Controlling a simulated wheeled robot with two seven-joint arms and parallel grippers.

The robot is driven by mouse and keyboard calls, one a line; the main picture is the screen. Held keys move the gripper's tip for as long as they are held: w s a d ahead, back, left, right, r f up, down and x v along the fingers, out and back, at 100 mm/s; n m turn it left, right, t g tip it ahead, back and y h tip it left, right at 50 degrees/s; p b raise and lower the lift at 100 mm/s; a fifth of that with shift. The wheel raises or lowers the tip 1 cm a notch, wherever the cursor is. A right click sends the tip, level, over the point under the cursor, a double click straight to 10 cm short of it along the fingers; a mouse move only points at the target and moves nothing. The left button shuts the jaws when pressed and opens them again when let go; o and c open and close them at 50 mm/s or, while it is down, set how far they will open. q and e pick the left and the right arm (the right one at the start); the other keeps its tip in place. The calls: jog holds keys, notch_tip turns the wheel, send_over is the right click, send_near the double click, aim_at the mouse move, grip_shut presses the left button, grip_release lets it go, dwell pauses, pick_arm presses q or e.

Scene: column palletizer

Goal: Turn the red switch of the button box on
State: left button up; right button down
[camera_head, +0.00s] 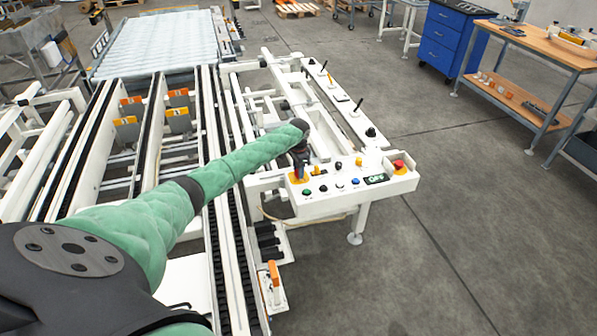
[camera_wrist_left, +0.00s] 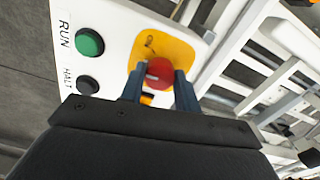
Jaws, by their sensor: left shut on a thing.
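The white button box (camera_head: 335,200) stands at the front end of the white frame in the head view. Its red switch (camera_wrist_left: 160,73) is a round knob on a yellow plate (camera_wrist_left: 152,45), seen in the left wrist view. My left gripper (camera_head: 300,169) reaches down to the left end of the box. In the left wrist view the two fingers of my left gripper (camera_wrist_left: 159,88) are on either side of the red knob, shut on it. In the head view my gripper hides the knob, and only part of the yellow plate shows. My right gripper is in neither view.
A green button (camera_wrist_left: 90,42) marked RUN and a black button (camera_wrist_left: 87,85) marked HALT sit beside the yellow plate. A red stop button (camera_head: 399,165) is at the box's right end, near a small dark display (camera_head: 376,179).

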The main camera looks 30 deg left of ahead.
pick_arm(q)
jog(key=shift+w+m, duration=0.1)
jog(key=shift+m, duration=0.8)
jog(key=m+b, duration=0.1)
jog(key=m, duration=0.1)
jog(key=shift+m, duration=0.4)
jog(key=m+b, duration=0.1)
jog(key=m, duration=0.2)
jog(key=shift+r+m, duration=0.1)
jog(key=shift+m, duration=0.2)
jog(key=shift+m+b, duration=0.35)
jog(key=shift+m, duration=0.35)
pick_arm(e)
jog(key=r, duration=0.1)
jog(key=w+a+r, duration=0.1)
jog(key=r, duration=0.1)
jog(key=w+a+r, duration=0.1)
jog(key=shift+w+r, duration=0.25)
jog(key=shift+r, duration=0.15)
